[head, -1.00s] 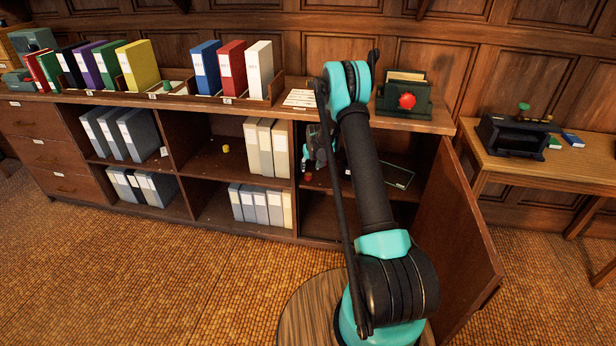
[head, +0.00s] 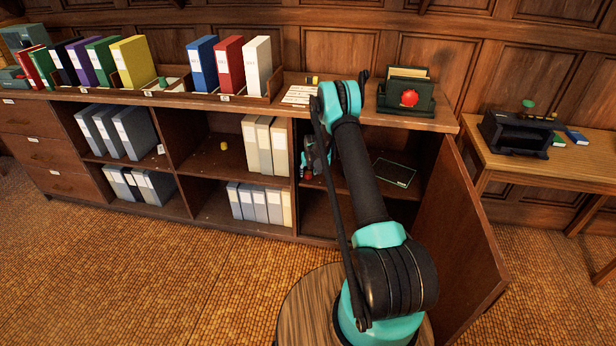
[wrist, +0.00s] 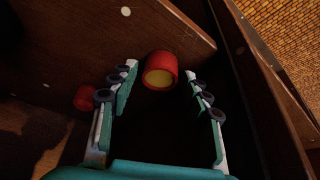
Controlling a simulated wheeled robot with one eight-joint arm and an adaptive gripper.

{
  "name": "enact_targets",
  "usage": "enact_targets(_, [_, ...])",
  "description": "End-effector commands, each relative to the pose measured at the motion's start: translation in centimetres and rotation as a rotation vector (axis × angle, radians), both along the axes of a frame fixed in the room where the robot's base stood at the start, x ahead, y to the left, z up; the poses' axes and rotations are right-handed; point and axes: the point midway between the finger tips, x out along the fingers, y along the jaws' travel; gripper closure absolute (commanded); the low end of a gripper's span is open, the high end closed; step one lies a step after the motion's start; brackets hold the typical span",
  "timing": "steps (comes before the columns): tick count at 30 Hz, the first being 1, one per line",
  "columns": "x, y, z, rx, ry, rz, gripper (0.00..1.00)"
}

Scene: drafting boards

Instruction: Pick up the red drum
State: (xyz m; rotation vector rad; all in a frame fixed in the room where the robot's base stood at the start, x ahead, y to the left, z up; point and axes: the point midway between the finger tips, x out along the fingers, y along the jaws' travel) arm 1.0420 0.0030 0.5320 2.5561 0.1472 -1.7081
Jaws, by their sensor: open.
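A red drum (wrist: 161,60) with a yellowish end face lies beyond and between my fingertips in the wrist view, near the edge of a wooden panel. My gripper (wrist: 160,82) is open, its two fingers apart on either side of the drum's near end; I cannot tell whether they touch it. A second red round thing (wrist: 86,97) shows partly behind the left finger.
The cabinet's open door (head: 462,240) stands right of my arm. Compartment walls and shelf (head: 350,187) enclose the gripper closely. A flat dark green-edged panel (head: 395,172) lies on that shelf. Grey binders (head: 262,203) fill part of the compartment to the left.

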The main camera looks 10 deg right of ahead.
Motion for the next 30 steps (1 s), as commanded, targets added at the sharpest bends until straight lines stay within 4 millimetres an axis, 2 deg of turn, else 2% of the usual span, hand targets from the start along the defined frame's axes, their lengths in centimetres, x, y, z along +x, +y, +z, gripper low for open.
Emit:
enact_targets(10, [0.22,0.04,-0.57,0.000,0.000,0.000,0.53])
enact_targets(20, [0.22,0.02,-0.55,0.000,0.000,0.000,0.94])
enact_targets(30, [0.16,-0.09,-0.26,0.000,0.000,0.000,0.95])
